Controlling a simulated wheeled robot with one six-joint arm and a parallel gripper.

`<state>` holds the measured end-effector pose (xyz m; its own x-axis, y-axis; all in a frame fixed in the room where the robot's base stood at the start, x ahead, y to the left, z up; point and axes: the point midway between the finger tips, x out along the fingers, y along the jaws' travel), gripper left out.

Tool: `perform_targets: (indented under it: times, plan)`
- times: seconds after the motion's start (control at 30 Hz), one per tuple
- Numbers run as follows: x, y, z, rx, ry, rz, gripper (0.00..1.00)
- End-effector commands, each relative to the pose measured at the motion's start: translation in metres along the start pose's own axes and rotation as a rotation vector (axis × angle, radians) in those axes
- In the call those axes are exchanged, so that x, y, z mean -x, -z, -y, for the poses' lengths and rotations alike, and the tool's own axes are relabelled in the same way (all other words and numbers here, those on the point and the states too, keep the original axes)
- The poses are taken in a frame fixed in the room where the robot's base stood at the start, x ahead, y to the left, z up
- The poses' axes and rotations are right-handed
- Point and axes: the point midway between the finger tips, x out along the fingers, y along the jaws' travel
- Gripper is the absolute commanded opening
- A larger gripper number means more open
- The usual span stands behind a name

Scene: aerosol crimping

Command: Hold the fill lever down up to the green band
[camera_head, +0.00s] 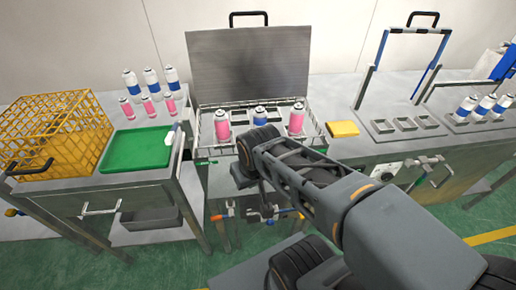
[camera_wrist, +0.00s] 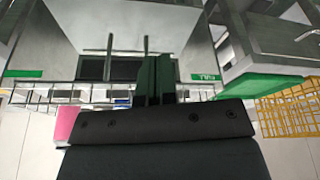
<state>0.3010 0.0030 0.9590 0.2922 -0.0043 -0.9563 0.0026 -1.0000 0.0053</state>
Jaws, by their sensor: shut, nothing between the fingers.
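My gripper (camera_wrist: 155,78) shows in the wrist view as two dark fingers close together, shut and empty. In the head view its fingertips are hidden behind my arm, which reaches to the front of the middle station. A green label reading FILL (camera_wrist: 207,77), upside down, is on a pale panel edge just right of the fingers. Beyond the fingertips are a dark opening (camera_wrist: 125,69) and two thin upright rods (camera_wrist: 146,44). I cannot tell whether either is the fill lever. No green band on a lever can be made out, nor any contact.
In the head view, a wire basket (camera_head: 202,137) holds pink (camera_head: 222,125) and blue-white cans (camera_head: 260,117) before a tall grey panel (camera_head: 248,66). A yellow crate (camera_head: 52,132) and green tray (camera_head: 134,150) stand left. A yellow block (camera_head: 343,128) lies right of the basket.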

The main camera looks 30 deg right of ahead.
Motion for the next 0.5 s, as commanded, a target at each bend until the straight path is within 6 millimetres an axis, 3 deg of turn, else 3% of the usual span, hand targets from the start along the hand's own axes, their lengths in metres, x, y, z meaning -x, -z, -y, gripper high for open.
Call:
perform_targets:
  times: [0.03,0.27,0.5]
  plan:
    - [0.016,0.001,0.002,0.007,0.004,-0.068,0.00]
    - [0.018,0.002,0.002,0.007,0.004,-0.069,0.00]
    - [0.050,0.012,0.002,0.007,0.004,-0.068,0.00]
